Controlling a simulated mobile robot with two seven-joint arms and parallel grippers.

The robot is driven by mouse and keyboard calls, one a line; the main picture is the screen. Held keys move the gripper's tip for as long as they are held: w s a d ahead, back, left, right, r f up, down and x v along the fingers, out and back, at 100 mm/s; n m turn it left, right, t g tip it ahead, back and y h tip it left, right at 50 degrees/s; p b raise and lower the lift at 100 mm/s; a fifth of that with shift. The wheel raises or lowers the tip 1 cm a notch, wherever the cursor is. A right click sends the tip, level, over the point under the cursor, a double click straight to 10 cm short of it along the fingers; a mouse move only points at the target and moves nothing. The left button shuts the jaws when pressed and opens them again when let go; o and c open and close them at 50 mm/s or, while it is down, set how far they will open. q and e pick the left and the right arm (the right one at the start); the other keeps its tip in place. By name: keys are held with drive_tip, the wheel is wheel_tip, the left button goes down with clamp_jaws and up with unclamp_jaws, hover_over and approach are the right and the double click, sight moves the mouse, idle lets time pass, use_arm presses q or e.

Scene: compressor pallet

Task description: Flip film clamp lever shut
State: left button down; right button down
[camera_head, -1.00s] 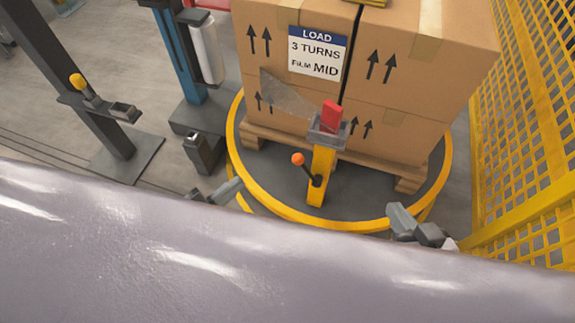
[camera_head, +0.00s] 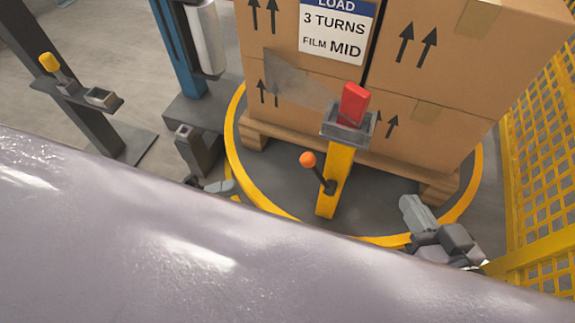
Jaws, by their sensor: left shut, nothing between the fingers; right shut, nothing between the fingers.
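The film clamp is a yellow post (camera_head: 338,180) on the turntable, with a grey holder and a red block (camera_head: 353,103) on top. Its lever (camera_head: 320,174) is a dark rod with an orange knob (camera_head: 308,159), pointing up and left from the post. A translucent film tail (camera_head: 292,80) lies against the boxes left of the clamp. My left gripper (camera_head: 228,187) is shut and empty, left of the post and low, mostly hidden behind a large grey surface. My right gripper (camera_head: 412,208) is shut and empty, right of the post. Neither touches the lever.
Stacked boxes (camera_head: 420,75) with a load sign (camera_head: 336,30) stand on a pallet on the yellow-rimmed turntable (camera_head: 262,192). A yellow mesh fence (camera_head: 540,150) is at right. A blue film mast (camera_head: 180,50) and a dark post with a yellow knob (camera_head: 48,62) are at left.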

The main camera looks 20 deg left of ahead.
use_arm(q)
approach(318, 175)
wheel_tip(318, 175, up, 5)
drive_tip(key=w+d, duration=0.1)
drive_tip(key=w, duration=0.1)
drive_tip(key=shift+w+d+r, duration=0.2)
drive_tip(key=shift+w+d, duration=0.15)
drive_tip(key=shift+d, duration=0.15)
